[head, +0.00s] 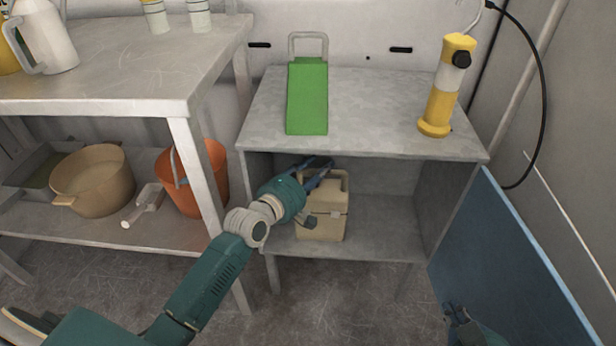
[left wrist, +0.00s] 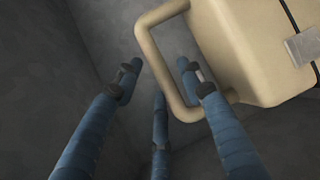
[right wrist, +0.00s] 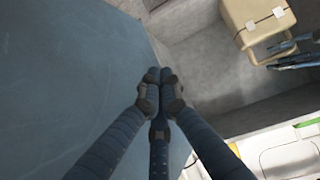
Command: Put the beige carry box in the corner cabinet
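The beige carry box (head: 322,224) stands upright on the lower shelf of the grey corner cabinet (head: 345,210), towards its left side. It also shows in the left wrist view (left wrist: 245,45) and the right wrist view (right wrist: 250,22). My left gripper (head: 322,170) is inside the cabinet at the box's handle. In the left wrist view its fingers (left wrist: 158,78) are spread, one overlapping the handle loop and the others outside it. My right gripper (right wrist: 160,78) has its fingertips together with nothing visible between them, beside the open blue cabinet door (head: 510,265).
A green block-shaped item with a handle (head: 307,95) and a yellow lamp (head: 443,88) stand on the cabinet top. At left, a shelf table (head: 120,85) holds a tan pot (head: 92,180) and an orange bucket (head: 180,190) below. The shelf right of the box is clear.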

